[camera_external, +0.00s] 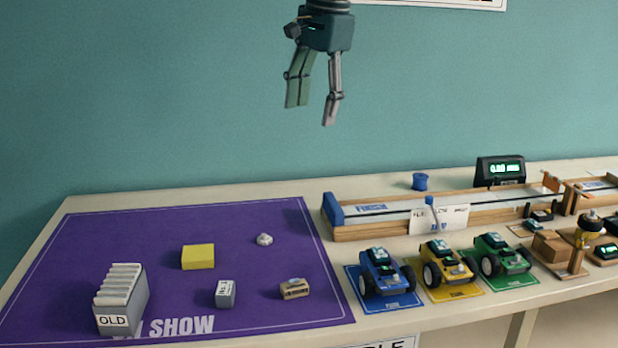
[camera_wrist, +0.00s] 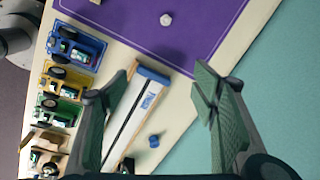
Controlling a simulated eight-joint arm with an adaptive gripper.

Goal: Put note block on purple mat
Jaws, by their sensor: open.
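A yellow block (camera_external: 198,257), which looks like the note block, lies on the purple mat (camera_external: 120,235) near its middle. The mat covers the left part of the table and also shows at the top of the wrist view (camera_wrist: 215,22). The yellow block is not visible in the wrist view. My gripper (camera_external: 313,114) is open and empty, high above the table and to the upper right of the block. In the wrist view its two fingers (camera_wrist: 163,85) are spread apart with nothing between them.
On the mat are a file box marked OLD (camera_external: 121,300), a small grey box (camera_external: 225,293), a tan block (camera_external: 295,289) and a white lump (camera_external: 264,239). Blue (camera_external: 385,272), yellow (camera_external: 447,262) and green (camera_external: 500,255) toy cars and a long track (camera_external: 400,226) stand to the right.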

